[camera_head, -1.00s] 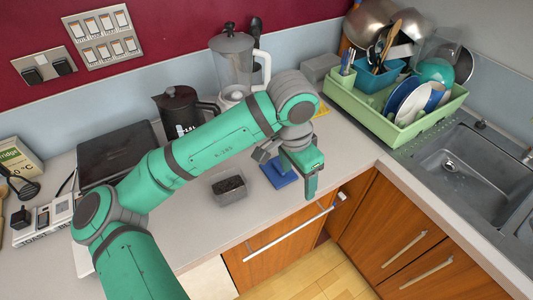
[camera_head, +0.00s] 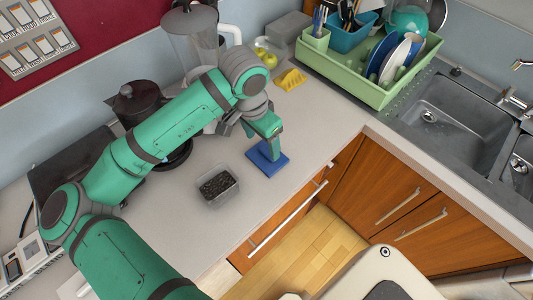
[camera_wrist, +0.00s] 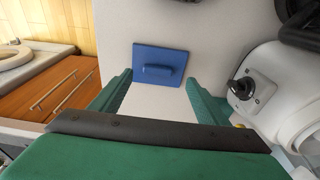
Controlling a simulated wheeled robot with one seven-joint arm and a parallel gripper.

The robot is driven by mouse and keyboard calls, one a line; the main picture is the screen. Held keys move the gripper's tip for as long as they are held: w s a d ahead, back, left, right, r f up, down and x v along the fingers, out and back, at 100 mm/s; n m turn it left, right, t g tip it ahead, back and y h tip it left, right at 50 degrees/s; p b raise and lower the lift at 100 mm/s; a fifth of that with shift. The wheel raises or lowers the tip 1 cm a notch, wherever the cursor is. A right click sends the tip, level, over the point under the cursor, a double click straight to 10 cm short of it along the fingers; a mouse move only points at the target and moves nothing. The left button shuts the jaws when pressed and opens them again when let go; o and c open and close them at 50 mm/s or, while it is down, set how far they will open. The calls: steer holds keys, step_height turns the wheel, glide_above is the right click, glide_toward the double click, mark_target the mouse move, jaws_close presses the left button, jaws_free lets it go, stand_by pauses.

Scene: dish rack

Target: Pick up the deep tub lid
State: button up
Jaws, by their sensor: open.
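The deep tub lid looks like a blue square plate (camera_head: 262,165) with a raised bar handle, lying flat on the grey worktop near its front edge. In the wrist view the lid (camera_wrist: 160,54) lies just beyond my fingertips, with its handle between their lines. My gripper (camera_head: 274,150) is open and empty, pointing down above the lid, and its finger hides part of it in the head view. In the wrist view both fingers of my gripper (camera_wrist: 158,80) stand apart, one on each side. I cannot tell the exact height above the lid.
A clear tub with dark contents (camera_head: 218,187) stands left of the lid. A dark pot (camera_head: 140,107) and a blender (camera_head: 190,35) stand behind my arm. A yellow item (camera_head: 290,79) and a green dish rack (camera_head: 398,92) are at the back right, beside the sink (camera_head: 450,120).

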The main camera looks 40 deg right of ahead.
mark_target(267, 153)
steer(key=shift+f, duration=0.7)
steer(key=f, duration=0.1)
steer(key=d+f, duration=0.1)
steer(key=f, duration=0.2)
steer(key=shift+s+d, duration=0.15)
steer(key=shift+s, duration=0.1)
steer(key=shift+w, duration=0.1)
steer(key=c, duration=1.1)
